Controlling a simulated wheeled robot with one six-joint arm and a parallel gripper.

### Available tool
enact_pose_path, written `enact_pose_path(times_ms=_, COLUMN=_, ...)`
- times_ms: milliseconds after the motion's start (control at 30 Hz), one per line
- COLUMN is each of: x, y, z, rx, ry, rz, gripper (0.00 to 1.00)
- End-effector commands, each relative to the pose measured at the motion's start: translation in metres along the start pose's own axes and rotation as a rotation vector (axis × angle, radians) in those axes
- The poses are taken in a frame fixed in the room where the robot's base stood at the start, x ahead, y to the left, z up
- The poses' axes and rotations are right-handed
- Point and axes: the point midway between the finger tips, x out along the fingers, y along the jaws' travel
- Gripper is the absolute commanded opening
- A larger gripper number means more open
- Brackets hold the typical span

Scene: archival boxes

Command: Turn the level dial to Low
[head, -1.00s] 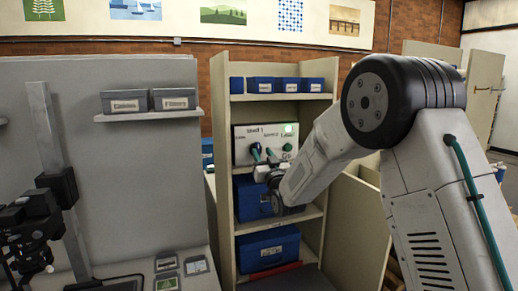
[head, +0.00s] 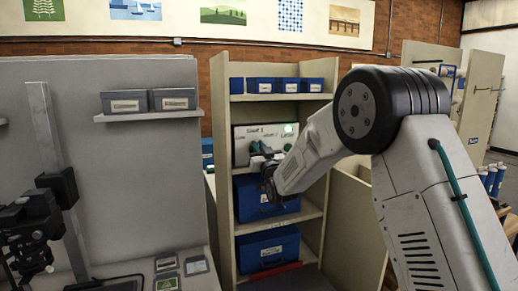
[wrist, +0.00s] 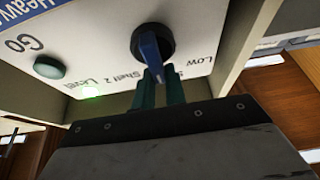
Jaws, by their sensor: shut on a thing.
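The level dial (wrist: 152,45) is a round black knob with a blue pointer bar, on a white control panel (wrist: 105,25). In the wrist view the lettering is rotated and the bar points down the picture. The "Low" label lies to its right. My gripper (wrist: 160,88) has two green fingers shut on the lower end of the bar. The fingers hide part of another label. In the head view my gripper (head: 266,152) is at the front of the panel (head: 243,152) on the shelf unit, hiding the dial.
A green button (wrist: 48,67) marked "Go" and a lit green lamp (wrist: 90,90) are near the dial. Shelf side walls flank the panel. A blue box (head: 250,205) sits just below it, and small blue boxes (head: 262,85) stand above.

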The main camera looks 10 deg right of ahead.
Motion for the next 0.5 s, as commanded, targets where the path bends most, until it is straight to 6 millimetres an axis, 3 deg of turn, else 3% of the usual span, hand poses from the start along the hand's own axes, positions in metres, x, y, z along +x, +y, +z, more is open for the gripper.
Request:
enact_pose_path(times_ms=267, x=-0.0021, y=-0.0008, z=0.0050, rx=-0.067, ry=-0.010, rz=-0.028, gripper=0.00)
enact_pose_path(times_ms=500, x=-0.0029, y=-0.0039, z=0.0067, rx=-0.225, ry=-0.013, rz=-0.094, gripper=0.00)
